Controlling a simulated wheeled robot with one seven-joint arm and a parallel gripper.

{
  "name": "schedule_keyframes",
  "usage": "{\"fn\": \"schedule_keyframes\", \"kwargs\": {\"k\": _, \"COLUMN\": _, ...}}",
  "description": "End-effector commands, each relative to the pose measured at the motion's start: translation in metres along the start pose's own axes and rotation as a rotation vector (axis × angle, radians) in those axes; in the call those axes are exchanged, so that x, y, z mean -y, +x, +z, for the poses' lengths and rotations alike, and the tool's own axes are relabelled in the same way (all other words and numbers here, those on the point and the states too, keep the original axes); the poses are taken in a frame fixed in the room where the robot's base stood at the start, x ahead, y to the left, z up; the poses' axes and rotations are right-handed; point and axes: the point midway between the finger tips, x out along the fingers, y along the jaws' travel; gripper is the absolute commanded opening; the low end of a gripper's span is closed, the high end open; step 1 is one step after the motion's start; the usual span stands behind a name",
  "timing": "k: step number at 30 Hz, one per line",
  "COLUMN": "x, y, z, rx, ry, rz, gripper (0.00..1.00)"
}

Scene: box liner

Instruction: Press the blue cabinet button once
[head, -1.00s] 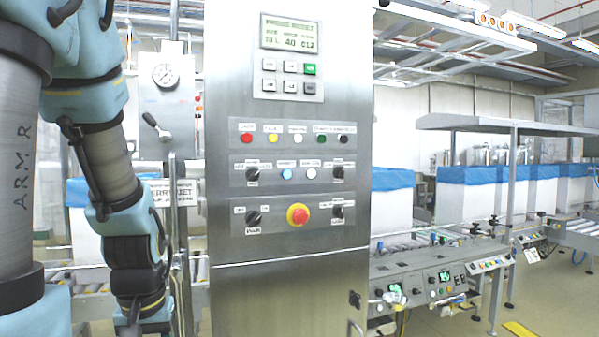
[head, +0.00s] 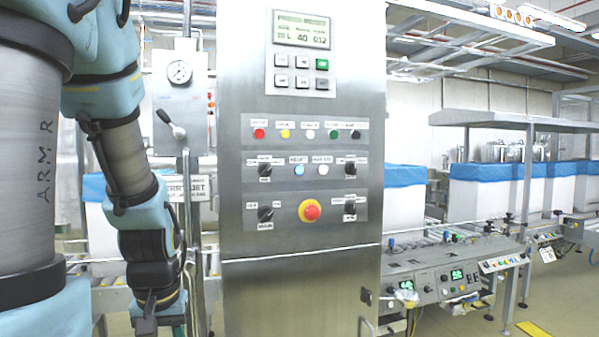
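The steel control cabinet (head: 300,235) stands upright in the middle of the head view. Its blue button (head: 299,170) is small and round, in the middle row of the panel, just left of a white button (head: 323,170). My arm hangs down at the left of the picture. My gripper (head: 146,325) is at the bottom edge, low and left of the cabinet, apart from the blue button. Its fingertips are cut off or too dark to make out, so I cannot see whether it is open.
Black rotary switches (head: 265,170) flank the blue button. A red emergency stop (head: 311,210) on yellow sits below it. A top row has several coloured lamps or buttons (head: 259,134). A lever and gauge unit (head: 180,72) stands between arm and cabinet. A conveyor console (head: 440,280) is at right.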

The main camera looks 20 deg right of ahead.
Motion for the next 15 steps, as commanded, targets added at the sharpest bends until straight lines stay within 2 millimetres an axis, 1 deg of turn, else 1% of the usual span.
{"fn": "schedule_keyframes", "kwargs": {"k": 1, "x": 0.0, "y": 0.0, "z": 0.0, "rx": 0.0, "ry": 0.0, "rz": 0.0, "gripper": 0.31}}
{"fn": "schedule_keyframes", "kwargs": {"k": 9, "x": 0.0, "y": 0.0, "z": 0.0, "rx": 0.0, "ry": 0.0, "rz": 0.0, "gripper": 0.01}}
{"fn": "schedule_keyframes", "kwargs": {"k": 15, "x": 0.0, "y": 0.0, "z": 0.0, "rx": 0.0, "ry": 0.0, "rz": 0.0, "gripper": 0.0}}
